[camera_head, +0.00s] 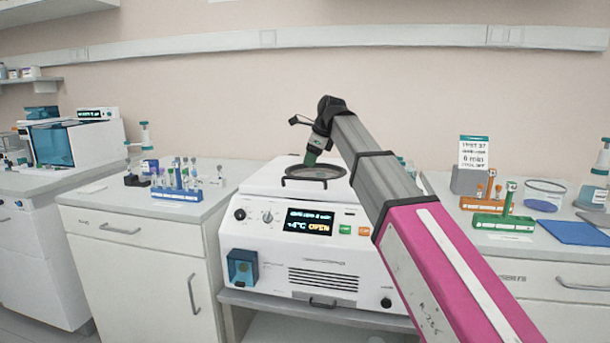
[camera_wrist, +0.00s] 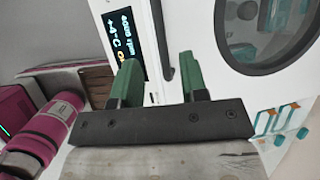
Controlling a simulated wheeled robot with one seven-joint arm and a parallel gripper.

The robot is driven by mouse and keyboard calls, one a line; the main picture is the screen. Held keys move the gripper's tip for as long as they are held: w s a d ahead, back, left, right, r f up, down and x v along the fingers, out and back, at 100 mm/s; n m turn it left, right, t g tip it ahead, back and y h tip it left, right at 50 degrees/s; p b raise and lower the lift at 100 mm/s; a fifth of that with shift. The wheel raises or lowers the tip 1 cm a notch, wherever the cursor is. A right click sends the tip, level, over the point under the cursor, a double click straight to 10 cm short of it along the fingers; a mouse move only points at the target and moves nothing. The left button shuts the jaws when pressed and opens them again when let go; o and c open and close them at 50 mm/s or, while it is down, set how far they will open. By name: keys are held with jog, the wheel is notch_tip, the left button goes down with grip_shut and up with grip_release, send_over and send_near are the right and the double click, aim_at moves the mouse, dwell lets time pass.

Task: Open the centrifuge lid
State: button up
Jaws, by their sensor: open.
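The white centrifuge (camera_head: 300,230) stands in the middle of the head view. Its lid (camera_head: 262,177) lies flat on top, with a dark-rimmed round window and a black bar handle (camera_head: 303,183) at the front edge. The front display (camera_head: 309,221) reads +4°C OPEN. My gripper (camera_head: 311,160) points down over the lid, near the window. In the wrist view my gripper (camera_wrist: 160,78) has two green fingers spread apart with nothing held. The handle (camera_wrist: 161,40) shows beyond the gap between them, and the window (camera_wrist: 265,30) lies to the right. I cannot tell the remaining distance to the handle.
A blue tube rack (camera_head: 176,193) stands on the left counter. Green (camera_head: 503,222) and orange (camera_head: 484,203) racks, a grey sign holder (camera_head: 469,180) and a blue mat (camera_head: 575,233) are on the right counter. My arm crosses the centrifuge's right side.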

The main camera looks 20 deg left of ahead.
jog(key=x, duration=0.7)
jog(key=shift+f, duration=0.1)
grip_shut()
